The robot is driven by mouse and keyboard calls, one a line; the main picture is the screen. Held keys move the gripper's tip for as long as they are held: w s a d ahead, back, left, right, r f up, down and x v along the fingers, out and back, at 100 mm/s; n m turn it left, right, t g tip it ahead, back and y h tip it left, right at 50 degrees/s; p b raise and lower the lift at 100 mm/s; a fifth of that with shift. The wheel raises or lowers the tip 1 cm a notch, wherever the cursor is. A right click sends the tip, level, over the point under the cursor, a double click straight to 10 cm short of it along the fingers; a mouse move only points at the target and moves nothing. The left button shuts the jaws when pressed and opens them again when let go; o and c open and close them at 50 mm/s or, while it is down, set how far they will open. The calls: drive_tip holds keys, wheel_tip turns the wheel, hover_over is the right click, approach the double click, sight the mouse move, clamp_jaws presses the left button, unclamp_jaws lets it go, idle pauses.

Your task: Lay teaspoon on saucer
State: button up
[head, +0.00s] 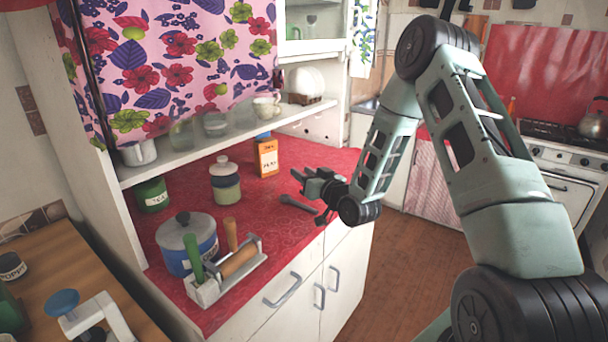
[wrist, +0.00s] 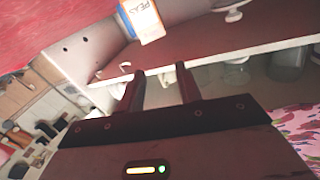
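My gripper (head: 303,177) is above the counter, to the right of the peas box. In the wrist view my gripper (wrist: 160,90) has its two fingers apart with nothing between them. They point towards the shelf. I cannot make out a saucer in either view.
The red counter (head: 300,163) holds a peas box (head: 266,157), a lidded jar (head: 225,184), a green tin (head: 152,195), a blue pot (head: 188,244) and a utensil rack (head: 228,276). A shelf (head: 180,166) with a cup (head: 266,107) and glassware overhangs the back.

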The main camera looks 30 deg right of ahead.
drive_tip(key=s, duration=1.2)
drive_tip(key=w+a+f+n+g+y, duration=0.1)
drive_tip(key=w+a+n+g+y, duration=0.25)
drive_tip(key=a, duration=0.75)
drive_tip(key=s+a+r+n+g+h, duration=0.1)
drive_tip(key=s+a+n+g, duration=0.3)
drive_tip(key=s+a+g, duration=0.6)
drive_tip(key=s+a, duration=0.6)
drive_tip(key=s, duration=0.1)
drive_tip(key=shift+s+r+g+h, duration=0.2)
drive_tip(key=shift+r+g+h, duration=0.15)
drive_tip(key=shift+o, duration=0.6)
drive_tip(key=s+a+r+n+g, duration=0.1)
drive_tip(key=s, duration=0.5)
drive_tip(key=s+r+g+h, duration=0.1)
drive_tip(key=s+r+g, duration=0.1)
drive_tip(key=s, duration=0.4)
drive_tip(key=shift+a+n+g+h, duration=0.3)
drive_tip(key=shift+a+n, duration=0.05)
drive_tip(key=shift+s+r, duration=0.15)
drive_tip(key=shift+s, duration=0.35)
